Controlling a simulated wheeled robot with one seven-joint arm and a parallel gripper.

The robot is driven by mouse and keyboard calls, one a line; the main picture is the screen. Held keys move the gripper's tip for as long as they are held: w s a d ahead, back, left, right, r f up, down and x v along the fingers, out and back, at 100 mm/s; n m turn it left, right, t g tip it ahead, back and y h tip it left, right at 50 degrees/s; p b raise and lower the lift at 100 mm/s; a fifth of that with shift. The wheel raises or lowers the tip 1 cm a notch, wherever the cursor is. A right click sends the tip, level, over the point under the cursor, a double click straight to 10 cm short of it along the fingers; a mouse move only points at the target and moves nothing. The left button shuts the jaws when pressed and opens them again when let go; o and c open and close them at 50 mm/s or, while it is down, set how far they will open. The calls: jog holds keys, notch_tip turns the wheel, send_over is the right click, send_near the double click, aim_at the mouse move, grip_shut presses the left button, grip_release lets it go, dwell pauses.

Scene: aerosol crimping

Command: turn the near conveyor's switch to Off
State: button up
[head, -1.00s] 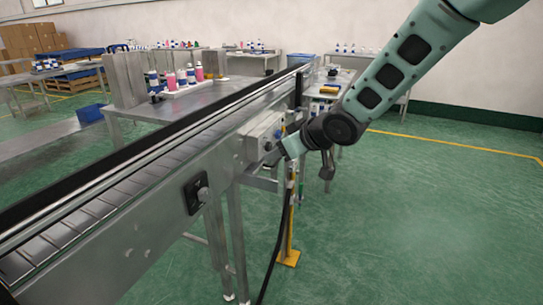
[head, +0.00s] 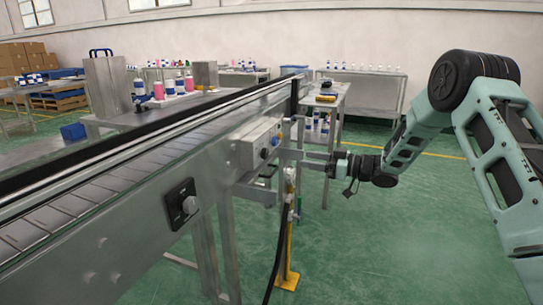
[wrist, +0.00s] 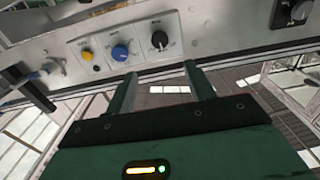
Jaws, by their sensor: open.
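The near conveyor (head: 130,190) runs from the lower left toward the back. Its side carries a black plate with a grey rotary knob (head: 189,204); this knob shows at the upper right edge of the wrist view (wrist: 299,11). Farther along is a light control box (head: 247,148) with a black selector switch (head: 264,153), which shows near the top centre of the wrist view (wrist: 159,40). Its setting is too small to read. My gripper (head: 292,155) is beside the box; in the wrist view its fingers (wrist: 163,86) are apart and empty, below the panel, without clear contact.
Yellow (wrist: 86,55) and blue (wrist: 120,53) buttons sit beside the selector. A black cable (head: 279,250) and a yellow post (head: 288,240) stand beneath the box. A table with bottles (head: 165,105) is behind the conveyor. Green floor at the right is open.

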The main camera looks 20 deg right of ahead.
aim_at(267, 153)
jog(key=x, duration=1.3)
jog(key=c, duration=1)
